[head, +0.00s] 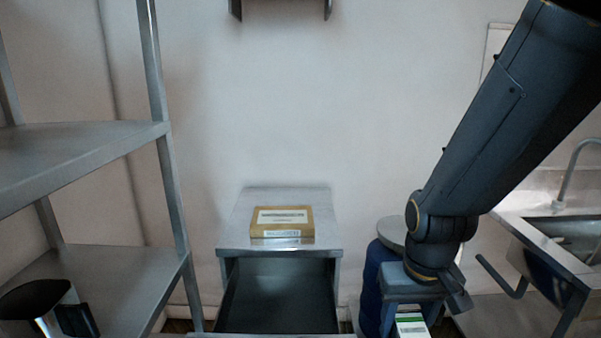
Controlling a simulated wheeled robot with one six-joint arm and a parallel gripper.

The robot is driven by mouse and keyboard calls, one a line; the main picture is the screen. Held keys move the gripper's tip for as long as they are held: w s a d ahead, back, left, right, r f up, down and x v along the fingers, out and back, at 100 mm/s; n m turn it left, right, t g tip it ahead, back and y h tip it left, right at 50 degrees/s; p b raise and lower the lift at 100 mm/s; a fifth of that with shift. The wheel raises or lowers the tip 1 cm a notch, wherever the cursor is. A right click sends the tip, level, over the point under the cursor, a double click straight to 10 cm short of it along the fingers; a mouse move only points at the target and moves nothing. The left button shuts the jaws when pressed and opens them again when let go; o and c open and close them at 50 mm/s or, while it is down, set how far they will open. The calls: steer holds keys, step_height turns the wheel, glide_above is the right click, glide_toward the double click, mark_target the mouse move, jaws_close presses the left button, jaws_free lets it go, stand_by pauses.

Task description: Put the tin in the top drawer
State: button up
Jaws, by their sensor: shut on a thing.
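My gripper (410,312) points down at the lower right and is shut on a white and green item, which looks like the tin (411,328). Only its upper part shows at the bottom edge of the picture. A steel drawer cabinet (238,215) stands against the wall in the middle. Its top drawer (280,295) is pulled open, and the part of its inside that shows looks empty. My gripper is to the right of the open drawer. The drawer's front is mostly cut off by the picture's bottom edge.
A tan box (282,222) with a label lies on top of the cabinet. A blue container (371,285) with a grey lid stands between cabinet and gripper, partly hidden. A steel shelf rack (85,150) is at the left, a sink counter (545,240) at the right.

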steer(key=w+f, duration=1.4)
steer(key=f, duration=0.5)
steer(key=shift+d, duration=0.15)
steer(key=shift+r, duration=0.1)
